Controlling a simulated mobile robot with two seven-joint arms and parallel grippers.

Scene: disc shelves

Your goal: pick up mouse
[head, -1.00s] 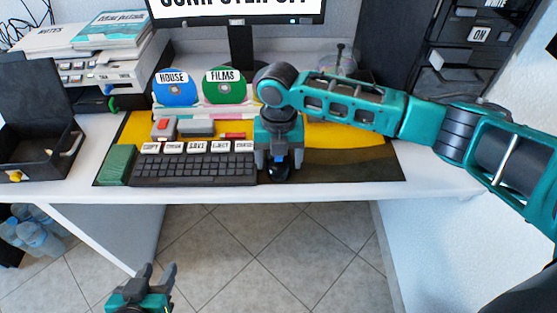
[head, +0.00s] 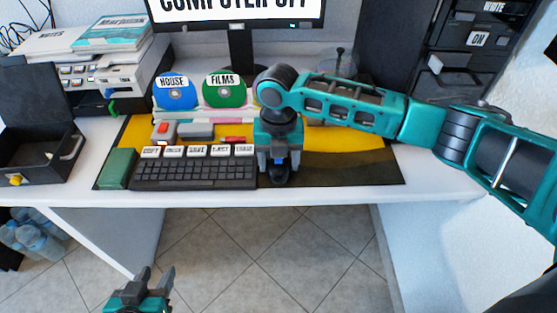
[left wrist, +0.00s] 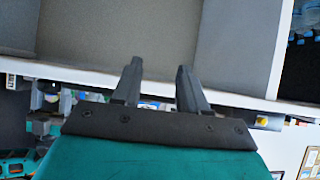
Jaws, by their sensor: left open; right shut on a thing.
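A small dark mouse (head: 280,174) lies on the desk mat just right of the keyboard. My right gripper (head: 279,163) points down over it with its fingers on either side, shut on the mouse; the gripper hides much of it. The mouse appears to be at mat level. My left gripper (head: 157,279) is open and empty, low in front of the desk. Its two spread fingers also show in the left wrist view (left wrist: 157,85).
A black keyboard (head: 194,172) with labelled blocks behind it and a green block (head: 118,168) lie left of the mouse. A HOUSE disc (head: 176,92) and a FILMS disc (head: 225,91) stand behind. An open black box (head: 40,170) is at left. The mat's right part is clear.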

